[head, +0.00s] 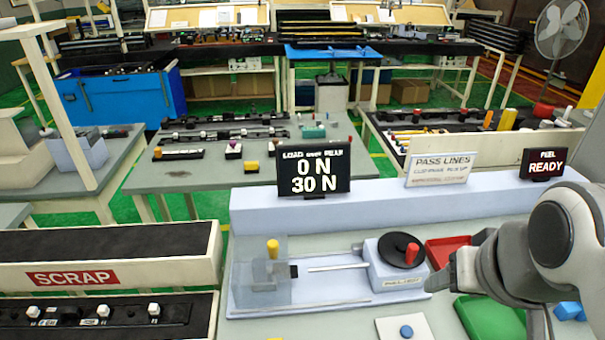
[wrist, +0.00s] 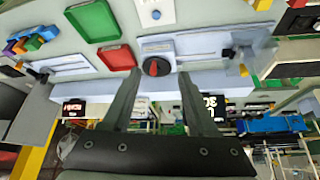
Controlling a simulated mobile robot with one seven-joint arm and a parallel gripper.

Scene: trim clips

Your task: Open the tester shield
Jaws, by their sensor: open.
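The tester (head: 330,287) is a pale bench unit with a rod, a black dial with a red handle (head: 411,252) and a label. Its clear shield (head: 250,262) stands upright at the left end, with a yellow knob (head: 272,246) at it. The shield also shows faintly in the wrist view (wrist: 236,66), right of the red dial (wrist: 156,67). My gripper (head: 440,276) is to the right of the dial, well away from the shield. In the wrist view my gripper (wrist: 160,75) has its fingers apart with nothing between them.
A load display (head: 313,171) reading 0 N over 30 N stands behind the tester. A red tray (head: 447,249) and a green tray (head: 490,318) lie by my arm. A SCRAP bin (head: 110,240) stands at the left. A white pad with a blue button (head: 406,331) lies in front.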

